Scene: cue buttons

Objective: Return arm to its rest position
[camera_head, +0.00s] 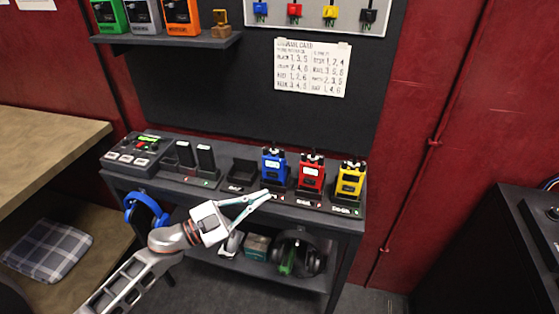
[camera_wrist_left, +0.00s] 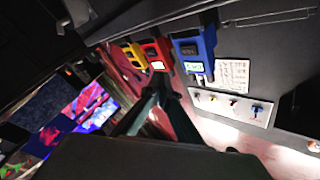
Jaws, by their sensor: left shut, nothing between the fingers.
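My left arm comes in from the lower left in the head view. Its gripper (camera_head: 266,193) is shut and empty, with the fingertips in front of the shelf edge near the blue device (camera_head: 274,164). I cannot tell whether the tips touch the shelf. A red device (camera_head: 311,177) and a yellow device (camera_head: 350,181) stand to the right of the blue one. In the left wrist view, the gripper fingers (camera_wrist_left: 160,88) point toward these devices, which appear tilted. My right gripper is not in view.
The dark shelf unit (camera_head: 340,218) also carries a button panel (camera_head: 140,149) at its left end. Headphones (camera_head: 302,257) lie on its lower shelf, and blue headphones (camera_head: 146,210) hang at its left. A wooden table (camera_head: 45,150) stands at the left, a dark cabinet (camera_head: 470,240) at the right.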

